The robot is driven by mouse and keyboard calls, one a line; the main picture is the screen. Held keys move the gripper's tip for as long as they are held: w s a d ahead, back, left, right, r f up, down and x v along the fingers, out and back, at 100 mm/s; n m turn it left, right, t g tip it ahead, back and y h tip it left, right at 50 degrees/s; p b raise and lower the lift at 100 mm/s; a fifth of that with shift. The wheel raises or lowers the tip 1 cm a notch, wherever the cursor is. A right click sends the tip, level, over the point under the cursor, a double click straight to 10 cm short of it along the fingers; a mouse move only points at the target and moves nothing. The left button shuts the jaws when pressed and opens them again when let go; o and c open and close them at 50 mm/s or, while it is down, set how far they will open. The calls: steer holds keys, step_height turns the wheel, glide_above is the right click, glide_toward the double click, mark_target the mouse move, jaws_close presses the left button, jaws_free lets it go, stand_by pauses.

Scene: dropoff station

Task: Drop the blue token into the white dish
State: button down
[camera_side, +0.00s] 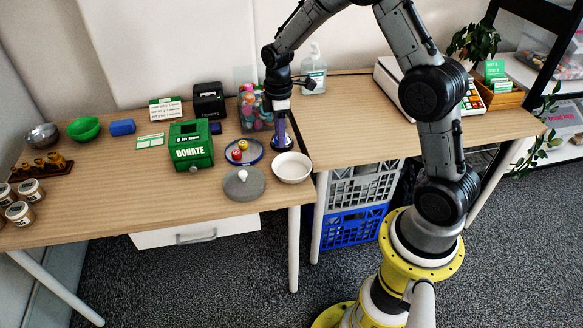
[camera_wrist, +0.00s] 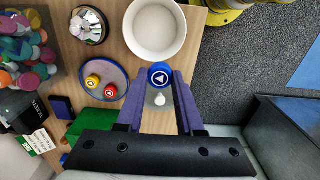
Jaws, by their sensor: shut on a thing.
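My gripper (camera_wrist: 160,80) has purple fingers shut on the blue token (camera_wrist: 160,73), which has a white triangle mark. In the side view my gripper (camera_side: 281,140) points down, just behind and left of the white dish (camera_side: 292,167). The token cannot be made out there. In the wrist view the white dish (camera_wrist: 156,28) is just above the token in the picture, and its visible inside looks empty. The token does not appear over the dish's inside in that view.
A blue-rimmed plate (camera_side: 257,158) with a red and a yellow token stands left of the dish. A grey lid with a white knob (camera_side: 244,184) lies in front. A green donation box (camera_side: 191,147) and a clear jar of colourful pieces (camera_side: 254,107) stand nearby.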

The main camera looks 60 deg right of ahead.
stand_by(0.3)
glide_above(295, 168)
step_height(295, 168, down, 4)
steer(key=shift+f, duration=3.1)
steer(key=shift+c, duration=2.3)
jaws_free()
steer(key=shift+r, duration=0.1)
step_height(295, 168, up, 14)
